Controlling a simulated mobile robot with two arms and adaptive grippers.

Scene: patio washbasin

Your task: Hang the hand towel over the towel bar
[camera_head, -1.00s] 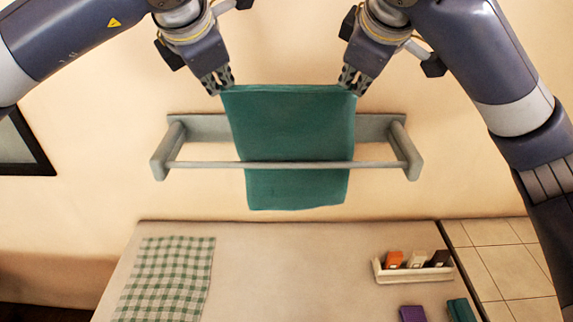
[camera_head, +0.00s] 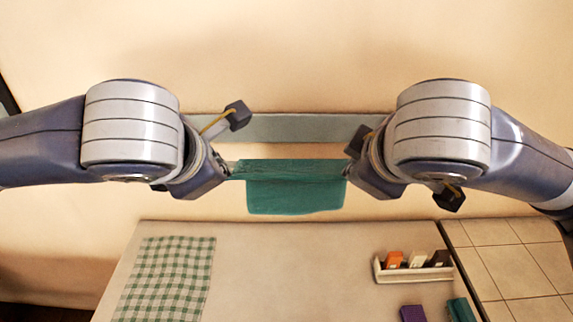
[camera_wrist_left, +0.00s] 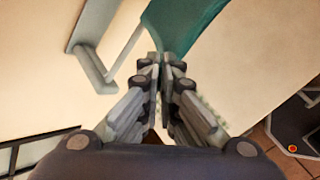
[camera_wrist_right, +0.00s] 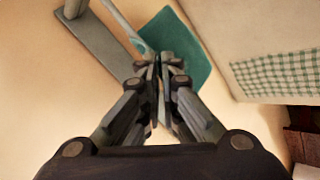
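The green hand towel (camera_head: 295,196) spans between my two grippers at the height of the towel bar. It shows an upper band with a crease and a narrower panel hanging below, and covers the bar's middle in the head view. The bar (camera_wrist_left: 126,52) and an end bracket (camera_wrist_left: 95,68) show in the left wrist view; the bar (camera_wrist_right: 122,20) also shows in the right wrist view. My left gripper (camera_head: 232,170) is shut on one towel corner. My right gripper (camera_head: 347,170) is shut on the other. My arms hide the bar's ends in the head view.
The wall plate (camera_head: 290,127) runs behind the towel. Below are a counter (camera_head: 290,260) with a green checked cloth (camera_head: 165,278) at left, a small tray (camera_head: 415,276) of coloured blocks, and purple (camera_head: 412,313) and teal (camera_head: 460,309) items at right. The counter's middle is clear.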

